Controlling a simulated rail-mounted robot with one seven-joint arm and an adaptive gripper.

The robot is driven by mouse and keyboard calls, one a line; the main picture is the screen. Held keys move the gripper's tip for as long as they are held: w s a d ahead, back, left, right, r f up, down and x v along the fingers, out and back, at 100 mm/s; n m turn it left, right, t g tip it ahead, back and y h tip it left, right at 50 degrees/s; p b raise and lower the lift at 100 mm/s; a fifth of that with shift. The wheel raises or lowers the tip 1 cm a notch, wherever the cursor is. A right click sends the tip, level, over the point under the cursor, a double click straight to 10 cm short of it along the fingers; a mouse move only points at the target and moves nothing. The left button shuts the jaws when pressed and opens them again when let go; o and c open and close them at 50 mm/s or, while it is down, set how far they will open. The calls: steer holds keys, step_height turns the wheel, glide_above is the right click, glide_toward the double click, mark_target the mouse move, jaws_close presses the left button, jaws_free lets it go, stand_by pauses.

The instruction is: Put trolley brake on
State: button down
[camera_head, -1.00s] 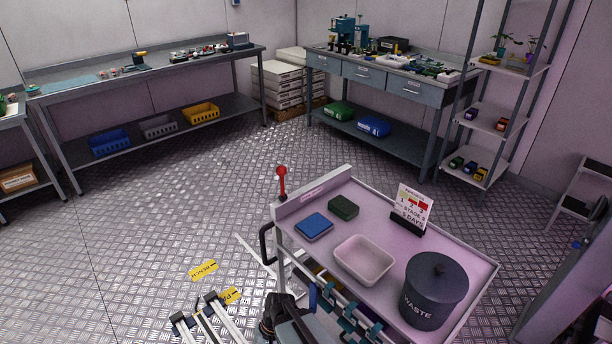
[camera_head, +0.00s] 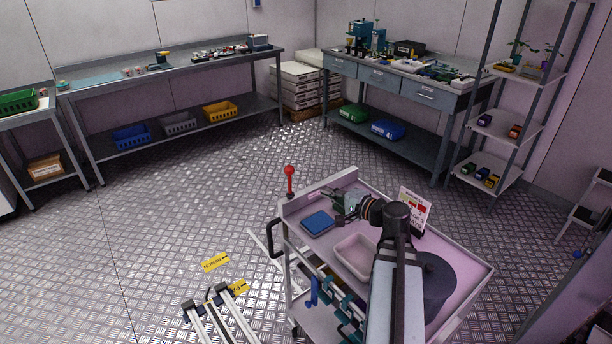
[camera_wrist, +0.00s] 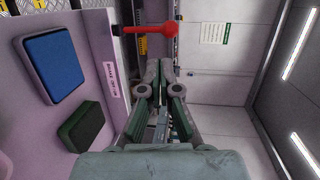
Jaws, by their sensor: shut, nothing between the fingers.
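The trolley (camera_head: 480,271) stands at the lower right in the head view. A red-knobbed brake lever (camera_head: 290,180) stands upright at its far left corner. In the head view my arm reaches over the trolley top, and my gripper (camera_head: 322,196) is near the labelled end panel, right of the lever.
On the trolley are a blue pad (camera_head: 317,223), a pale tray (camera_head: 352,262), a dark waste bin (camera_head: 438,282) partly behind my arm, and a sign (camera_head: 413,210). A dark green pad (camera_wrist: 83,127) lies below my gripper. Open floor (camera_head: 200,215) lies left of the trolley.

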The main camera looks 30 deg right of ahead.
steer(key=r, duration=0.1)
steer(key=p, duration=0.5)
glide_toward(293, 171)
steer(key=x, duration=0.5)
steer(key=shift+w+a, duration=0.2)
steer(key=shift+w, duration=0.15)
steer(key=shift+w+a+f, duration=0.25)
steer(key=shift+w, duration=0.4)
